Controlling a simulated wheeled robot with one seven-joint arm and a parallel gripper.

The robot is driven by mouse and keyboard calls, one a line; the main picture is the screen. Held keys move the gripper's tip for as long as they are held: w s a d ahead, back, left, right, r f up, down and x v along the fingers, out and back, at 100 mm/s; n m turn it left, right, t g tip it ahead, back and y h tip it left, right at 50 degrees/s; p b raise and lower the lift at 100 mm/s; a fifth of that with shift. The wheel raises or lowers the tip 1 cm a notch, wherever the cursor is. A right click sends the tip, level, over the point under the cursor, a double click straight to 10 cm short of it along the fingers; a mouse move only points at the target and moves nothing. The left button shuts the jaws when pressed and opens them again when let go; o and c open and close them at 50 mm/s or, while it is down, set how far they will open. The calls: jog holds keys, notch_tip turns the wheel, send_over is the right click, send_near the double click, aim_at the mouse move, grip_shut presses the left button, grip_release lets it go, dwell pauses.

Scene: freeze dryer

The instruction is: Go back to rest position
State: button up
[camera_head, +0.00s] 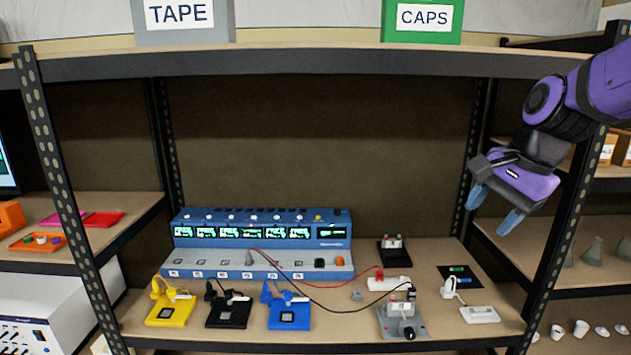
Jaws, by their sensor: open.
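My gripper (498,206) is at the upper right of the head view, on a purple arm coming in from the right edge. Its two blue-grey fingertips are spread apart and point down and to the left. Nothing shows between them. The gripper hangs in front of the right post of the shelf rack (556,250), above the level of the lower shelf, apart from the things standing there.
A blue instrument (262,259) with several small screens stands on the shelf. Before it sit yellow (168,314), black (228,312) and blue (289,315) blocks. A grey device (402,322) with cables stands right. TAPE (183,38) and CAPS (424,36) boxes sit above.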

jog(key=s+d+r+n+t+h, duration=0.1)
jog(key=s+n, duration=0.4)
jog(key=s, duration=0.3)
jog(key=s+d+r+n+t+h, duration=0.1)
jog(key=s+n, duration=0.5)
jog(key=s, duration=0.2)
jog(key=shift+s+r+n+t+h, duration=0.15)
jog(key=shift+r+n+t+h, duration=0.1)
jog(key=shift+n+t+h, duration=0.05)
